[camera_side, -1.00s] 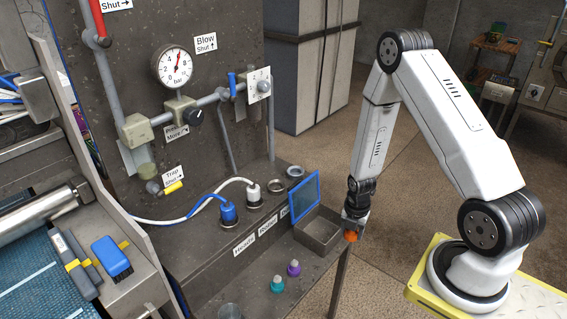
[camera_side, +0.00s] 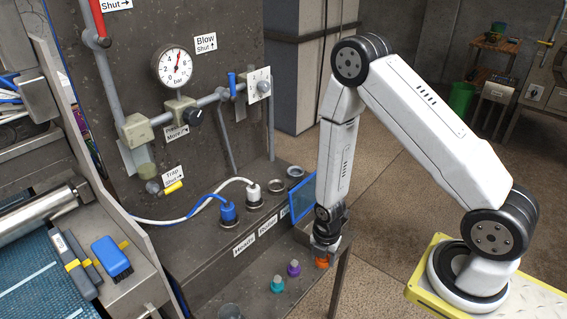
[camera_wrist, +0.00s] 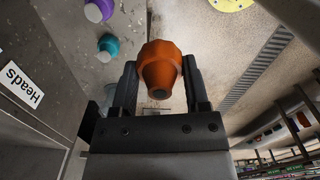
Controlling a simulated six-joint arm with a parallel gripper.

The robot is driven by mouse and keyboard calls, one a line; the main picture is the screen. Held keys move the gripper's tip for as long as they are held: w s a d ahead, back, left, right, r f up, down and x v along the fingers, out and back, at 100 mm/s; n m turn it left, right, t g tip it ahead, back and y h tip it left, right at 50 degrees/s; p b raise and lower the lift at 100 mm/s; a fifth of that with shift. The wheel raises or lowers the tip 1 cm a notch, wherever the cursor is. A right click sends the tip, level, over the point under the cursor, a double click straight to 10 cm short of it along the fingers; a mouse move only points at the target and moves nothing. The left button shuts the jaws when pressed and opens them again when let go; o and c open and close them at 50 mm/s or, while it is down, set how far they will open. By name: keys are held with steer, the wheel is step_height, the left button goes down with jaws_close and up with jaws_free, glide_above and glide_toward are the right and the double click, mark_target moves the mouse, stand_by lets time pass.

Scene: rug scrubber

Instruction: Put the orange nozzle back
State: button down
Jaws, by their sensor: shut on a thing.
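My gripper (camera_side: 325,248) is shut on the orange nozzle (camera_side: 321,263) near the right front end of the bench shelf. In the wrist view the orange nozzle (camera_wrist: 160,66) sits between both fingers, its narrow dark-holed end facing the camera. The purple nozzle (camera_side: 293,268) and the teal nozzle (camera_side: 277,285) stand on the shelf to its left, roughly in a row with it. Both also show in the wrist view, purple (camera_wrist: 98,10) and teal (camera_wrist: 108,44). I cannot tell whether the orange nozzle touches the shelf.
The labelled ledge (camera_side: 240,250) carries a blue plug (camera_side: 228,212) and a white plug (camera_side: 253,192).

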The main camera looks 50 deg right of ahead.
steer(key=s+a, duration=0.4)
steer(key=a, duration=0.8)
steer(key=shift+w+f, duration=0.1)
steer(key=w+a+f, duration=0.1)
steer(key=w+f, duration=0.1)
steer(key=w, duration=0.2)
steer(key=w+f, duration=0.3)
steer(key=w, duration=0.1)
steer(key=w+a+f, duration=0.1)
steer(key=w+f, duration=0.2)
steer(key=shift+w+a, duration=0.35)
steer(key=shift+w, duration=0.05)
steer(key=shift+w+a+f, duration=0.15)
steer(key=shift+w+f, duration=0.45)
steer(key=shift+f, duration=0.05)
